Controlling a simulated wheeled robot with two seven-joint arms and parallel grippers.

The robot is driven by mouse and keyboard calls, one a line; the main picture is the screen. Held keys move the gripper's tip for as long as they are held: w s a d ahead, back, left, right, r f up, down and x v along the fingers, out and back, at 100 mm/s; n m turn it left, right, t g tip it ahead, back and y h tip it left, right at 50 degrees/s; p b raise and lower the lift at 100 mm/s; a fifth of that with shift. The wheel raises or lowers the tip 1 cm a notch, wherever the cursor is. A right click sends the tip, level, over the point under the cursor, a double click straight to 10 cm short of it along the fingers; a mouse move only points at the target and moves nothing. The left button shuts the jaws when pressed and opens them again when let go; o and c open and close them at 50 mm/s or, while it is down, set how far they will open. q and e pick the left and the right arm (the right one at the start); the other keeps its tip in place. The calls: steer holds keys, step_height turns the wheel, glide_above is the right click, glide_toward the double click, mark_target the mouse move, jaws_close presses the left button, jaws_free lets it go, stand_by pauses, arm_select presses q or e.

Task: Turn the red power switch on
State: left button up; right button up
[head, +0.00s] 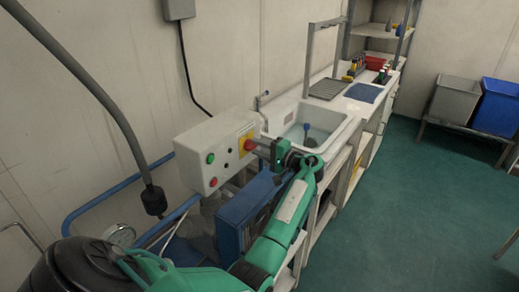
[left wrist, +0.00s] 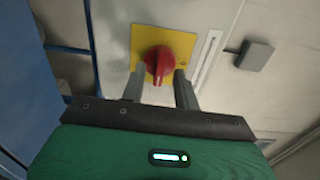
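The red power switch (left wrist: 158,64) is a rotary knob on a yellow plate (left wrist: 181,43). In the head view the red switch (head: 249,145) is on the right part of the pale control box's front. My left gripper (head: 258,147) reaches it from the right, fingers pointing at the plate. In the left wrist view the left gripper's two fingers (left wrist: 160,84) stand apart, one on each side of the knob. A gap shows between the fingers and the knob's raised grip, which looks roughly upright in that view. My right gripper is not in view.
The control box (head: 205,150) also carries a green button (head: 210,159) and a red button (head: 213,182). A sink (head: 312,128) lies behind the gripper.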

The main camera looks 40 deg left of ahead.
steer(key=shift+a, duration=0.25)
